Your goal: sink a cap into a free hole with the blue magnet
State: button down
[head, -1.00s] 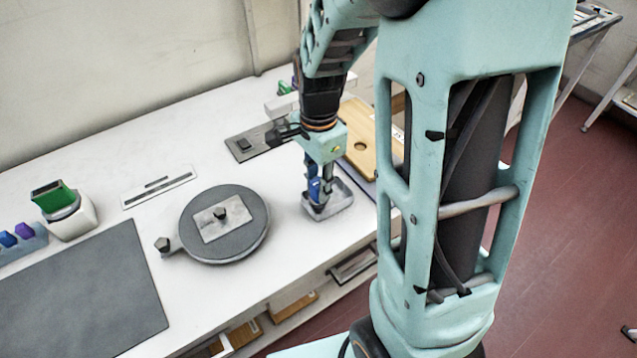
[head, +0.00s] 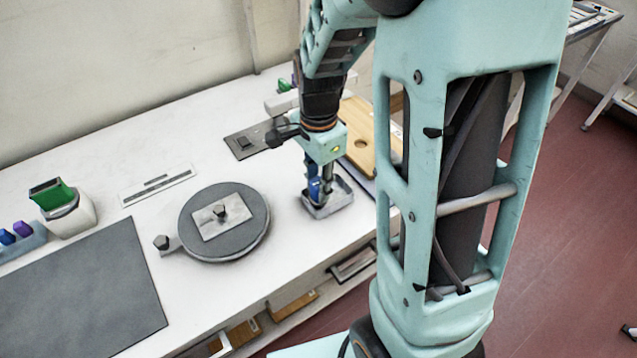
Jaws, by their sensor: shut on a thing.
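My gripper (head: 318,190) points down over a small grey metal tray (head: 341,208) at the bench's front edge. It is shut on the blue magnet (head: 313,188), whose lower end is at or inside the tray; I cannot tell whether it touches the bottom. Caps in the tray are too small or hidden to make out. A wooden board (head: 366,155) with a round dark hole (head: 361,143) lies behind and right of the gripper. Part of the board is hidden by my arm, so other holes cannot be seen.
A round grey turntable (head: 193,233) with a clamped plate stands left of the tray. A dark switch plate (head: 247,143) lies behind. A grey mat (head: 85,300), a white pot with a green top (head: 68,212) and a blue rack (head: 22,243) are at left.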

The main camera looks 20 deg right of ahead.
jog(key=shift+r, duration=0.15)
jog(key=shift+r+p, duration=2.15)
jog(key=shift+r, duration=0.2)
